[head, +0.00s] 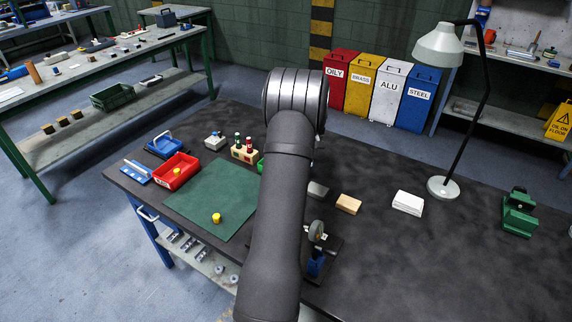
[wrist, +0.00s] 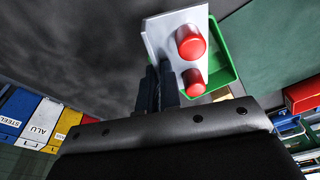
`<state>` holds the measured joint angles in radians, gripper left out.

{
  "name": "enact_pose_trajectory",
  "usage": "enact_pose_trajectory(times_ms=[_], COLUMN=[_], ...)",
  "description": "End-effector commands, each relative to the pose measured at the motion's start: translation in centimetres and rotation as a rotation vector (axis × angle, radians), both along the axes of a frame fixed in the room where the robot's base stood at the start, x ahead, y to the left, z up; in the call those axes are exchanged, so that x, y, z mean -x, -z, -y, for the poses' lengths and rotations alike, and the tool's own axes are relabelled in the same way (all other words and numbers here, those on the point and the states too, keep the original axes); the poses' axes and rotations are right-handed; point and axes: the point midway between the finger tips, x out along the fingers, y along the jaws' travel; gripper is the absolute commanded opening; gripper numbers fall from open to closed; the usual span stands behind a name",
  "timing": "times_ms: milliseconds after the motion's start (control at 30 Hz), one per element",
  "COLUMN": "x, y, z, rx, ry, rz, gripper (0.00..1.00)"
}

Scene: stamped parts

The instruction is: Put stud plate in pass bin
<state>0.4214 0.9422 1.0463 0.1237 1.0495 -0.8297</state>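The stud plate (wrist: 158,36) is a pale plate with two red studs, seen in the wrist view. My gripper (wrist: 158,88) is shut on its near edge. A green bin (wrist: 222,62) lies behind the plate in the wrist view, partly covered by it; I take it as the pass bin, though no label shows. The plate appears above the bin, but the height is unclear. In the head view, only a sliver of the green bin (head: 261,166) shows beside my arm, which hides my gripper and the plate.
A red bin (head: 176,171) stands at the left of the green mat (head: 215,195), which carries a yellow piece (head: 216,218). A wooden block with red-and-green pieces (head: 244,151) stands near the green bin. A lamp (head: 443,187) and green vise (head: 519,213) are at right.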

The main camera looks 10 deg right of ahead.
Motion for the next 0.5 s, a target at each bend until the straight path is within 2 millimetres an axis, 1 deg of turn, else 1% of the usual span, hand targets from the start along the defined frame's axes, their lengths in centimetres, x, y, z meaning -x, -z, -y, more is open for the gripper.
enact_pose_trajectory(times_ms=[33,200,333,500], x=[-1.0,-3.6,-4.9,-5.4], y=[0.8,2.9,3.8,4.5], z=[-0.9,-3.3,-4.4,-4.8], rx=[0.0,0.0,0.0,0.0], ry=[-0.004,-0.003,-0.001,0.0], rz=[0.0,0.001,0.002,0.002], gripper=[0.0,0.0,0.0,0.0])
